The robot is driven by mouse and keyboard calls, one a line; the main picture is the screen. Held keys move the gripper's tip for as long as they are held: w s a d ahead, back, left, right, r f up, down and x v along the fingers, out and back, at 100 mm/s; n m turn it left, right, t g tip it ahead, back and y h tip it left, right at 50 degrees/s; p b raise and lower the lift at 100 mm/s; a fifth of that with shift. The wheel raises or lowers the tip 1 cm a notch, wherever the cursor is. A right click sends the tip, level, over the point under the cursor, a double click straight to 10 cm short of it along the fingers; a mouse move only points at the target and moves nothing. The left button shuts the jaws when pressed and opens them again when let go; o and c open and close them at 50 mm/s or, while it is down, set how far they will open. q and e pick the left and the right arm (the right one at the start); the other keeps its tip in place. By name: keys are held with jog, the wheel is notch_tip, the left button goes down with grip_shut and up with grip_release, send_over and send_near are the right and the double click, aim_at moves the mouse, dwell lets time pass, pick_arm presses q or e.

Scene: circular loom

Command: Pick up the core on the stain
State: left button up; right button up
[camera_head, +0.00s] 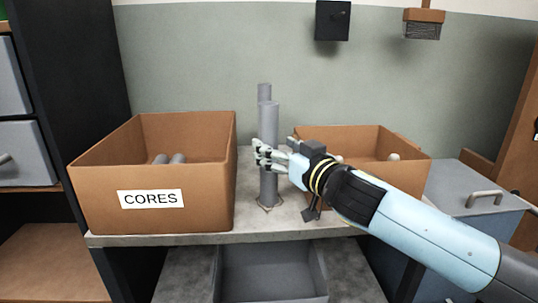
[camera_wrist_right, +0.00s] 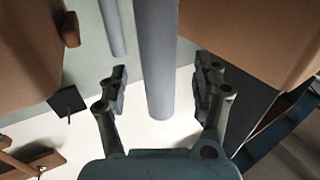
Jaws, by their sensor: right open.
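A tall grey core (camera_head: 270,125) stands upright on the grey shelf, with a stain (camera_head: 265,206) showing at its foot. A second grey core (camera_head: 264,91) stands behind it, mostly hidden. My right gripper (camera_head: 262,155) is open at the front core, at about mid height. In the right wrist view the front core (camera_wrist_right: 157,55) runs between the two spread fingers of my right gripper (camera_wrist_right: 162,75), with a gap showing on both sides. The second core (camera_wrist_right: 111,25) shows beyond, outside the fingers. My left gripper is not in view.
A brown box labelled CORES (camera_head: 100,199), with grey cores (camera_head: 177,158) inside, stands left of the cores. Another brown box (camera_head: 370,134) stands to the right, partly behind my right arm.

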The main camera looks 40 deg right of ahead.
aim_at(275, 147)
jog(key=w, duration=0.4)
jog(key=shift+d+f+p, duration=0.1)
jog(key=shift+d+p, duration=0.1)
jog(key=shift+p, duration=0.2)
jog(key=shift+f, duration=0.1)
jog(key=c, duration=1.3)
